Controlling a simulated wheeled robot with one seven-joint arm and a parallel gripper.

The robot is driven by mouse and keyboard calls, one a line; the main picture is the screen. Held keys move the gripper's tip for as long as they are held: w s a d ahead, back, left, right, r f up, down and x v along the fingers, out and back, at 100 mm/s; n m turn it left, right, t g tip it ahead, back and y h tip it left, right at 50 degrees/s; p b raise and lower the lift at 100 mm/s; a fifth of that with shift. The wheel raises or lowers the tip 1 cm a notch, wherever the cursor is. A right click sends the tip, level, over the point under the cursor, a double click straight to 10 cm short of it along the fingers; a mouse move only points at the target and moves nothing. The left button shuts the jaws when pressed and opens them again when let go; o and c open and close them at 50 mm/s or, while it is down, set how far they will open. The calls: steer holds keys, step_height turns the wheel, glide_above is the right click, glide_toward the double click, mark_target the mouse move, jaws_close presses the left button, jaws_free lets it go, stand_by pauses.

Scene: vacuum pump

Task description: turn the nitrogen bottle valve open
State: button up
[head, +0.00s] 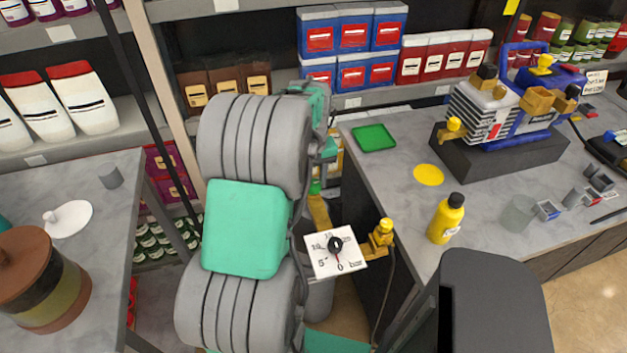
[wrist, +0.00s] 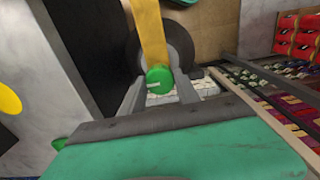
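The nitrogen bottle's valve knob is small, round and green (head: 315,187), on a brass valve body (head: 320,213) behind my arm. In the wrist view the green knob (wrist: 159,79) has a pale mark and sits at the end of the brass body (wrist: 150,30). My gripper (wrist: 160,82) is open, one grey finger on each side of the knob, with apparent small gaps. Whether the fingertips reach past the knob is hard to tell.
A brass fitting (head: 381,238) with a dark hose stands right of the dial. The right-hand counter (head: 470,200) carries a yellow bottle (head: 446,221), a green tray (head: 374,137) and a pump (head: 500,112). A left counter (head: 130,205) and stocked shelves flank the narrow gap.

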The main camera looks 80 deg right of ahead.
mark_target(313, 183)
steer(key=o, duration=0.4)
steer(key=shift+o, duration=0.2)
steer(key=shift+r, duration=0.1)
step_height(313, 183, up, 8)
steer(key=shift+f+b, duration=0.1)
steer(key=shift+b, duration=0.25)
